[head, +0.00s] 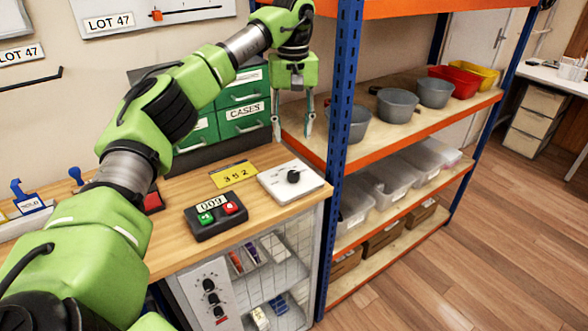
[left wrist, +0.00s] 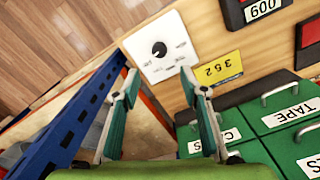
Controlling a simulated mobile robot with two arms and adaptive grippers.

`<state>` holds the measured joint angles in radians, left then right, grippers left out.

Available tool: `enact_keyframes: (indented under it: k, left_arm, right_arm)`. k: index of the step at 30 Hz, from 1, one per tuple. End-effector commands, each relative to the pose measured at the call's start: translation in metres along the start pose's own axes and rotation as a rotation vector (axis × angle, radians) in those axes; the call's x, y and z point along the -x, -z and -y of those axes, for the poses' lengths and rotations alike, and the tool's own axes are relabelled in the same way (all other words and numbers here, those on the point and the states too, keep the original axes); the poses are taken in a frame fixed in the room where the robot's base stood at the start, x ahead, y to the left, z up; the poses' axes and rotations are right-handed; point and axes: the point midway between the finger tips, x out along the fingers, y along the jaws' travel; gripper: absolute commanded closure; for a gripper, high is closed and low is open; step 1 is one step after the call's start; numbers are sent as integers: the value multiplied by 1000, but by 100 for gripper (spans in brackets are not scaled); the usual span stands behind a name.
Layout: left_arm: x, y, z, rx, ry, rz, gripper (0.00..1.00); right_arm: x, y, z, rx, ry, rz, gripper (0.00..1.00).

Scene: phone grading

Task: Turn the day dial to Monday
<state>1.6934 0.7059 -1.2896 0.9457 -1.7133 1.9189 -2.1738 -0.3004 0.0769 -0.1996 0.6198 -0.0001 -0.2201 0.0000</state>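The day dial is a black knob (head: 293,177) on a white square plate (head: 308,180) at the right end of the wooden bench. In the left wrist view the knob (left wrist: 159,49) sits on its plate (left wrist: 172,32), ahead of the fingertips; the plate's printed marks are too small to read. My left gripper (head: 292,134) hangs above and behind the plate in the head view, pointing down. Its fingers are spread, with nothing between them, and in the left wrist view the gripper (left wrist: 160,72) is also open. It is apart from the knob. My right gripper is not in view.
A yellow 352 card (head: 233,175) lies beside the plate. A black box with green and red buttons (head: 216,218) is nearer. Green drawers (head: 240,119) stand behind. A blue rack post (head: 339,130) rises close to the right of my left gripper, with shelves of bins beyond.

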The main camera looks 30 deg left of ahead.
Motion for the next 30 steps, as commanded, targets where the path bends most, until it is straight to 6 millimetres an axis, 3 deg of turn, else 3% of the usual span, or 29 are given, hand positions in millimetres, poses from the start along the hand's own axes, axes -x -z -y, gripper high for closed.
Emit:
enact_keyframes:
  k: [9,15,21,30]
  left_arm:
    - [-69,-1,1,1,2,5,60]
    - [-102,-1,0,1,0,3,60]
    - [-118,-1,-1,2,-2,2,60]
    - [-121,-1,-1,2,-3,1,60]
  right_arm:
    - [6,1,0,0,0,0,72]
    - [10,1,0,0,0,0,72]
    - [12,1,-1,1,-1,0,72]
    - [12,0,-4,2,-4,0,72]
